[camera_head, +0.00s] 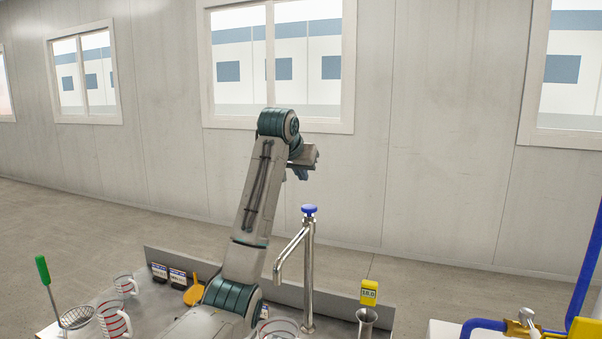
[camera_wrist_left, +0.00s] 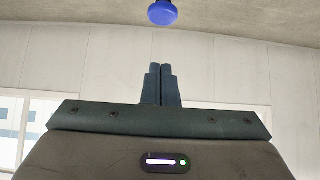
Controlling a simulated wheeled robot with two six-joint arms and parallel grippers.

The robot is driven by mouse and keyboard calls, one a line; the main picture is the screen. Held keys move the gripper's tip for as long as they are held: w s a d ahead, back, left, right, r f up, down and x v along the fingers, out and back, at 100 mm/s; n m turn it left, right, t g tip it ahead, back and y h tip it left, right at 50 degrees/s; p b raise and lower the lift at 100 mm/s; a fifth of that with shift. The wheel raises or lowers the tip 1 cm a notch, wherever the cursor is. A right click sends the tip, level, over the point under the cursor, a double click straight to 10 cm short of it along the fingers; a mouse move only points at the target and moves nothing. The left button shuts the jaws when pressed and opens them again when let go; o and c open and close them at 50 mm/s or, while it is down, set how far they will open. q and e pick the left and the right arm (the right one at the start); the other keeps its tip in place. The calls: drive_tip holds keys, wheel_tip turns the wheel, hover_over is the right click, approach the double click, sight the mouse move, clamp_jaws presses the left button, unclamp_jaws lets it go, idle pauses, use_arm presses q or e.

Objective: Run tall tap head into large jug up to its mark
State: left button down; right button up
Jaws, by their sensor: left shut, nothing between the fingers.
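The tall tap (camera_head: 309,265) is a chrome post with a spout slanting down to the left and a blue knob (camera_head: 309,210) on top. The blue knob also shows at the top edge of the left wrist view (camera_wrist_left: 162,12). A clear jug with red marks (camera_head: 280,328) stands below the spout, cut off by the frame's lower edge; its contents cannot be told. My left gripper (camera_head: 301,174) is raised above and behind the knob, apart from it. In the left wrist view its fingers (camera_wrist_left: 161,86) are together and empty. My right gripper is not in view.
Other clear jugs (camera_head: 113,319) and (camera_head: 125,284) a smaller jug stand at the left, beside a green-handled strainer (camera_head: 75,317). Dark label boxes and an orange item (camera_head: 194,295) sit behind. A yellow display (camera_head: 369,291) stands right of the tap; blue pipework (camera_head: 484,325) is far right.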

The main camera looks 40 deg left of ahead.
sight(311, 205)
use_arm(q)
drive_tip(key=p+x, duration=0.1)
drive_tip(key=x, duration=0.4)
drive_tip(key=shift+w+f+p, duration=0.2)
drive_tip(key=shift+p, duration=0.15)
drive_tip(key=f, duration=0.1)
drive_tip(key=f+p, duration=0.1)
drive_tip(key=f, duration=0.1)
drive_tip(key=shift+w+a+f, duration=0.15)
drive_tip(key=shift+w+f, duration=0.1)
drive_tip(key=shift+w, duration=0.1)
drive_tip(key=shift+f, duration=0.6)
drive_tip(key=shift+f, duration=0.1)
